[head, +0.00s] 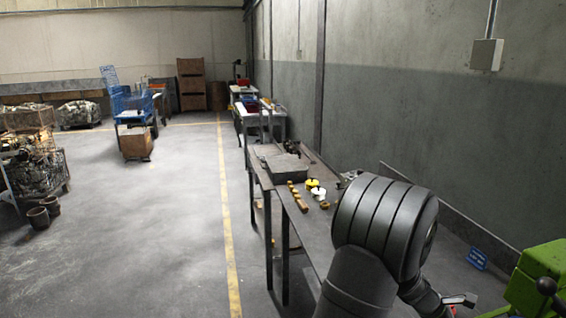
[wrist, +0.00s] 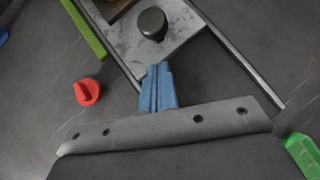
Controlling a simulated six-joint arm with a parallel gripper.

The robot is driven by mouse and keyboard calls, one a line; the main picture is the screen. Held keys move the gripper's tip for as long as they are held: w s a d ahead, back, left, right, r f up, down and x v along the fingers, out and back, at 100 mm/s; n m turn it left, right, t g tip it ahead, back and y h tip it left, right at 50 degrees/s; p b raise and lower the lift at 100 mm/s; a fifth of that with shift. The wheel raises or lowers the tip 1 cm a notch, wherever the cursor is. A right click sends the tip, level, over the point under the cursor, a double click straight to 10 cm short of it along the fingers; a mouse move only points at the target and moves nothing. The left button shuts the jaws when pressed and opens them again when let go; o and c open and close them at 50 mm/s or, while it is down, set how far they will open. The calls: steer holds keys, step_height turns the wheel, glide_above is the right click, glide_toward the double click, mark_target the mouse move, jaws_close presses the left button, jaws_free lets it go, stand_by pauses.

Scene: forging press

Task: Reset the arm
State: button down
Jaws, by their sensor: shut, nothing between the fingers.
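My gripper (wrist: 158,72) shows in the wrist view as two blue fingers pressed together, with nothing between them. The fingers reach out from behind a grey bolted plate at the bottom of the picture. Beyond their tips lies a pale metal plate (wrist: 127,40) with a dark round knob (wrist: 152,23) on it. I cannot tell whether the fingers touch the plate. In the head view my dark grey arm fills the lower right, and the gripper cannot be made out clearly.
A red knob (wrist: 87,91) and a green bar (wrist: 84,28) lie left of the fingers. A workbench (head: 312,226) with yellow and white items (head: 316,190) runs along the wall. A green machine (head: 540,280) stands at lower right. The floor left of the bench is open.

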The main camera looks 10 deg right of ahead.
steer(key=shift+s+d+f, duration=0.1)
steer(key=shift+s+d, duration=0.3)
steer(key=shift+d, duration=0.3)
steer(key=shift+s+d+f, duration=0.1)
steer(key=shift+s+d, duration=0.25)
steer(key=shift+d, duration=0.35)
steer(key=shift+a, duration=0.1)
